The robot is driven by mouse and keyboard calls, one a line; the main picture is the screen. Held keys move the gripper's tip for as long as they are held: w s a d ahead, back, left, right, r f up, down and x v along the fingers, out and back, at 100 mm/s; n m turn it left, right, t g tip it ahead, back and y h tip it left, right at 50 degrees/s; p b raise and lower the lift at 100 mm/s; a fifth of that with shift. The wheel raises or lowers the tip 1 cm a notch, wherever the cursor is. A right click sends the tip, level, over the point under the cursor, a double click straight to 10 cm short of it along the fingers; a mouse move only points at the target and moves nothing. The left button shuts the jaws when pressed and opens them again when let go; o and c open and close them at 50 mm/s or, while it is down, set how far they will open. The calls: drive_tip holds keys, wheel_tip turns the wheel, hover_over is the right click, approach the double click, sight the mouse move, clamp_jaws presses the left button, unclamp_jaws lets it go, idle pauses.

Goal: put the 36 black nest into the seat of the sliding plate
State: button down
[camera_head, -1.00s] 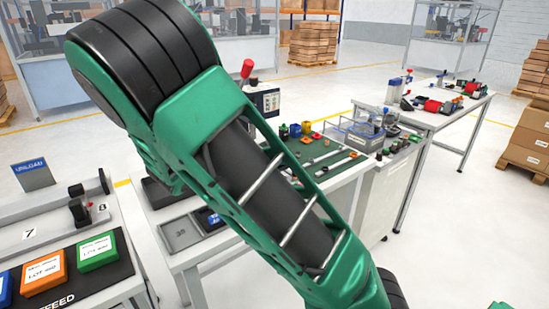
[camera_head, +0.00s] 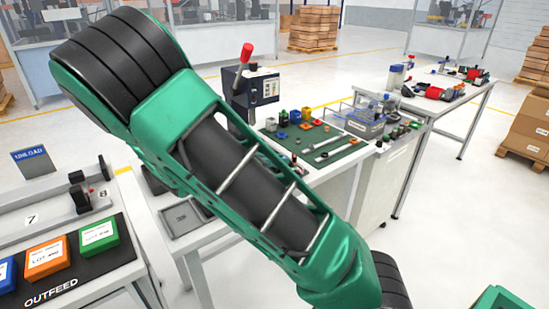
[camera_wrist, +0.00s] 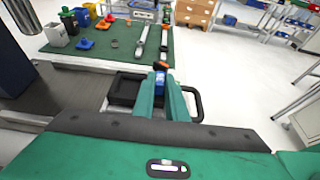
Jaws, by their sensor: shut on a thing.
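In the wrist view my gripper (camera_wrist: 160,88), with green fingers, is shut on a black frame-like piece, which I take to be the black nest (camera_wrist: 124,88). The nest sticks out to the left of the fingers, and a black loop shows on their right. It is held in front of a dark grey surface (camera_wrist: 62,95) at the left, which may be the press base or sliding plate. I cannot make out the seat. The fingers hide the nest's middle. In the head view my arm crosses the picture, and the gripper and nest are not visible.
The press (camera_head: 250,90) with a red-knobbed lever stands behind my arm. A green mat (camera_head: 350,148) beyond holds small coloured parts and tools. A grey tray (camera_head: 187,218) lies on the near table. The outfeed table (camera_head: 100,265) with coloured boxes is at lower left.

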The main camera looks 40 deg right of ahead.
drive_tip(key=shift+f, duration=0.6)
idle(0.7)
drive_tip(key=c, duration=1.7)
unclamp_jaws()
drive_tip(key=v, duration=1)
drive_tip(key=shift+w+a, duration=0.1)
drive_tip(key=shift+a, duration=0.3)
